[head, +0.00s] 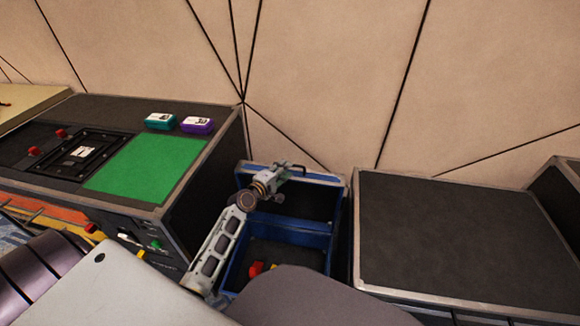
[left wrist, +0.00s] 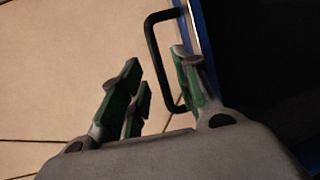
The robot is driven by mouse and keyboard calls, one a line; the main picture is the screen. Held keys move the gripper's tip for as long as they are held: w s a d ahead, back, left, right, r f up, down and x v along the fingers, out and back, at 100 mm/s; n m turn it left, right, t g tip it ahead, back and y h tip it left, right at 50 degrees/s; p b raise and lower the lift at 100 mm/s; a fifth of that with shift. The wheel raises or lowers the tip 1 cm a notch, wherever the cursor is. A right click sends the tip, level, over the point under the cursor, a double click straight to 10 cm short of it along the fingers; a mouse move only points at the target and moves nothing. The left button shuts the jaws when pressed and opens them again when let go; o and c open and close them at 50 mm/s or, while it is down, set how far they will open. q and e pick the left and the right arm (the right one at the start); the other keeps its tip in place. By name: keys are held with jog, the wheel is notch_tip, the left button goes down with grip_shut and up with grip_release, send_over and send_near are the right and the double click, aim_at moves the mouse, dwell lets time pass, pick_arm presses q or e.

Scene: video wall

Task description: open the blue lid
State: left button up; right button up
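The blue lid (head: 318,178) stands raised at the back of a blue box (head: 283,232), its dark inner face toward me. A black handle (left wrist: 156,62) sticks out from the lid's blue edge (left wrist: 197,30) in the left wrist view. My left gripper (head: 286,174) is at the lid's top edge in the head view. In the left wrist view its green-padded fingers (left wrist: 158,90) are spread apart. One finger overlaps the handle's opening beside the lid; the others are outside the handle. Contact cannot be told. My right gripper is not in view.
Red and yellow pieces (head: 256,268) lie in the box. To the left is a dark console (head: 215,150) with a green pad (head: 145,167) and two small boxes, teal (head: 160,121) and purple (head: 197,125). A bare dark case (head: 445,235) stands to the right. A beige wall (head: 330,70) is behind.

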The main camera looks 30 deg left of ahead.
pick_arm(q)
jog(key=shift+b+x, duration=0.4)
jog(key=shift+x, duration=1.8)
grip_shut()
